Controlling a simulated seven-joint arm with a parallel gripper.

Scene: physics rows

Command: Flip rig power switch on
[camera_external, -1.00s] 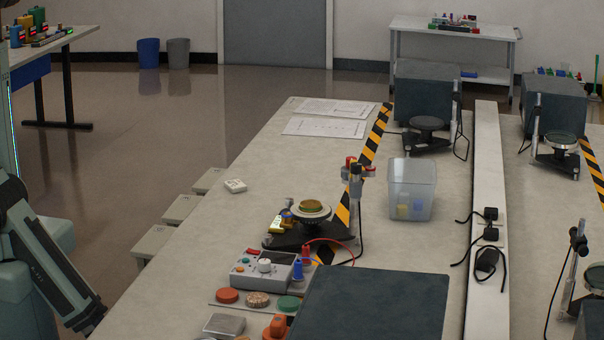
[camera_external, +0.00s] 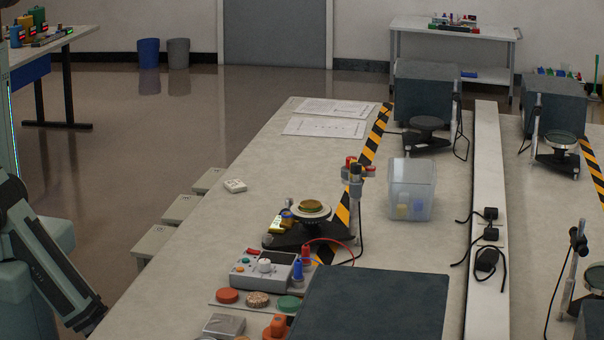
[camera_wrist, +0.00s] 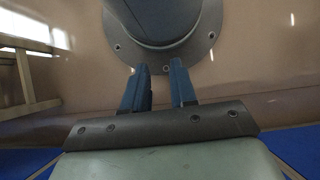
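A grey control box (camera_external: 270,268) stands on the bench in the external view, with a white knob (camera_external: 264,265) on its top. A small red part (camera_external: 259,251) is at its back edge; I cannot tell whether this is the power switch or how it is set. Behind the box is a rig with a dark base (camera_external: 290,238), a round platform (camera_external: 312,209) and an upright post. My gripper shows in the wrist view (camera_wrist: 160,75), its two blue fingers apart with nothing between them. It points down at the floor and a round base plate, away from the bench. It is outside the external view.
Red and blue plugs with a red cable are beside the box. Several round discs (camera_external: 257,299) lie in front of it. A large dark box (camera_external: 370,305) stands at its right. A clear bin (camera_external: 411,190) is farther back. The bench's left part is mostly clear; stools stand along that edge.

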